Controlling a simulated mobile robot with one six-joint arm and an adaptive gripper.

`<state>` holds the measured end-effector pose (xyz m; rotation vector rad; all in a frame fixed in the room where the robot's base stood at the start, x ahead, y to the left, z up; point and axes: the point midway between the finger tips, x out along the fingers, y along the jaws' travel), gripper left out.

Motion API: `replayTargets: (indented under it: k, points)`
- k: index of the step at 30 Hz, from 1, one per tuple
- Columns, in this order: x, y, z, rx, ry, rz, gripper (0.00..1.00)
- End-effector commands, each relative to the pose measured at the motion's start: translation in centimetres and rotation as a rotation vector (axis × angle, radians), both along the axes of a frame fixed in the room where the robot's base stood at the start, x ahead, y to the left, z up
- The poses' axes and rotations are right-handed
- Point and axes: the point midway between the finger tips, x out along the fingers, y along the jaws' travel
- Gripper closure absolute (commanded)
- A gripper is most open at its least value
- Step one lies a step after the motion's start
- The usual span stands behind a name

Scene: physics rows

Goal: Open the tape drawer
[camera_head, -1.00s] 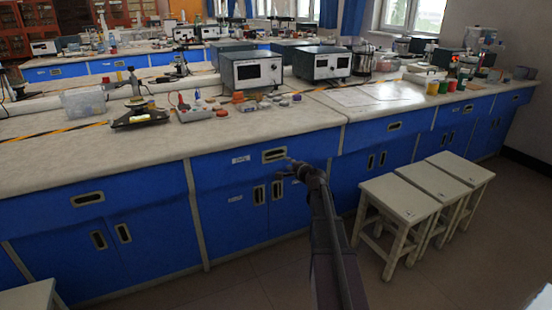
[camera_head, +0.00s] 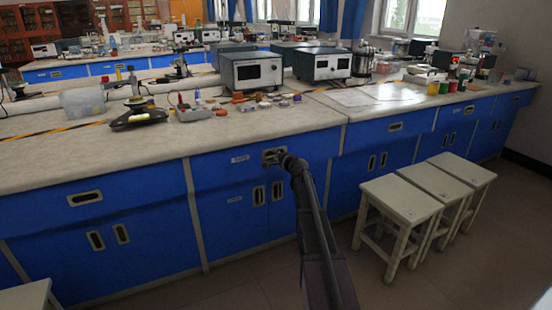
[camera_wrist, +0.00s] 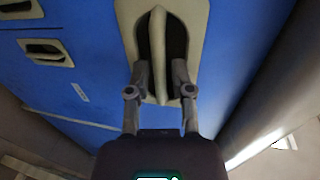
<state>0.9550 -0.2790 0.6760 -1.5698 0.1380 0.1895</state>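The blue drawer (camera_head: 222,172) with a small white label (camera_head: 240,159) is closed, flush with the bench front. The label's text is too small to read. Its pale-framed recessed handle (camera_wrist: 196,30) shows large in the wrist view, with a pale bar (camera_wrist: 159,50) across a dark hollow. My gripper (camera_head: 277,158) is at this handle and hides part of it in the head view. In the wrist view my gripper (camera_wrist: 161,68) is open, with one finger on each side of the bar. Gaps seem to remain between fingers and bar; contact is unclear.
Two cabinet doors with upright handles (camera_head: 259,195) sit below the drawer. White stools (camera_head: 402,200) stand to the right of my arm. The bench top (camera_head: 130,155) above holds instruments and small items. The floor in front of the drawer looks clear.

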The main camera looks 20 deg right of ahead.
Motion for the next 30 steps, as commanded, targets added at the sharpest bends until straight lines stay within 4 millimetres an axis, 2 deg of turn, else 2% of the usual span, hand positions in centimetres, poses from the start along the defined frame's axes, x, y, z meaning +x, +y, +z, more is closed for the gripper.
replayTargets:
  k: [9, 11, 12, 23, 30]
  points:
    - [0.1, 0.0, 0.0, 0.000, 0.000, 0.000, 0.70]
    - [0.1, 0.0, 0.0, 0.000, 0.000, 0.000, 0.88]
    - [0.1, 0.0, 0.0, 0.000, 0.000, 0.000, 1.00]
    - [-0.3, 0.0, 0.0, 0.000, 0.000, 0.000, 1.00]
    - [-2.7, 0.0, 0.0, -0.001, 0.000, -0.001, 1.00]
